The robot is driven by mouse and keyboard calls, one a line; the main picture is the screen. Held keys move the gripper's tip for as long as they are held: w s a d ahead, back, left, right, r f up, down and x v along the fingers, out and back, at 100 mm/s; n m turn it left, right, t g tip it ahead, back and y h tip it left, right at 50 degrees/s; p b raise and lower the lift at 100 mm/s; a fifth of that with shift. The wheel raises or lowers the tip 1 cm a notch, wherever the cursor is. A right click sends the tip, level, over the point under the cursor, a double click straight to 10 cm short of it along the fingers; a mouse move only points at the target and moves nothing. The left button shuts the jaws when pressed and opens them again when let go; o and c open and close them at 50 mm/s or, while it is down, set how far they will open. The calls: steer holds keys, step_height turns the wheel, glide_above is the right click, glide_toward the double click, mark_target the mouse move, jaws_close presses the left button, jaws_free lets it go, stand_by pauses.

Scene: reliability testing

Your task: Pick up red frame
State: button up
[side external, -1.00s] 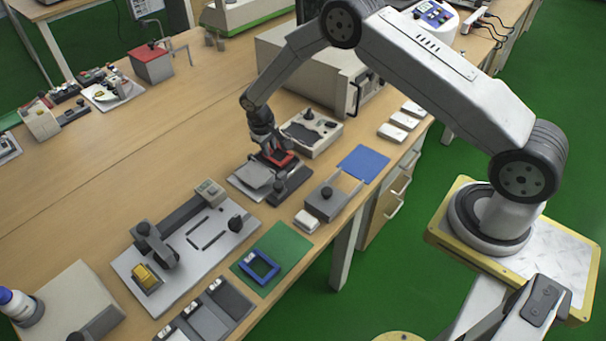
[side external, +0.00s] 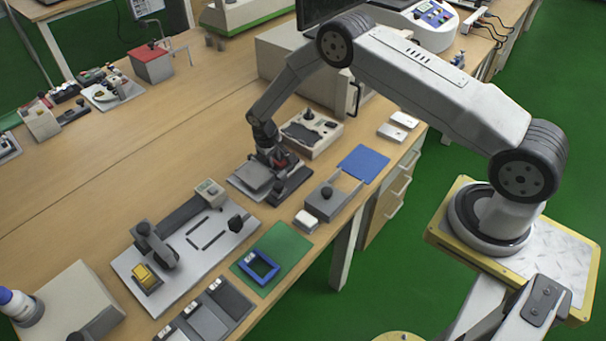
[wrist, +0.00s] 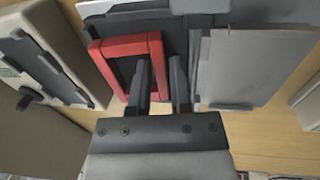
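The red frame (wrist: 126,43) stands out in the wrist view as a rectangular outline beside a light grey plate. In the side view only a small red patch of it (side external: 283,156) shows behind my gripper. My gripper (wrist: 160,62) is open in the wrist view, with its two dark fingers apart. The frame's right-hand bar lies between the fingers, with a visible gap to the right finger. The left finger overlaps the frame's opening. Whether either finger touches the bar I cannot tell.
A grey plate (wrist: 255,68) lies close right of the fingers. A control box (side external: 313,132) stands behind. A blue mat (side external: 364,164), a grey tray with a knob (side external: 333,196) and a green mat with a blue frame (side external: 258,267) are nearby on the wooden table.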

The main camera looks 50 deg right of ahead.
jaws_close()
steer(key=shift+r, duration=0.2)
steer(key=shift+r, duration=0.9)
steer(key=s+r, duration=1)
steer(key=s, duration=0.4)
steer(key=shift+a+r, duration=0.4)
steer(key=shift+a, duration=0.05)
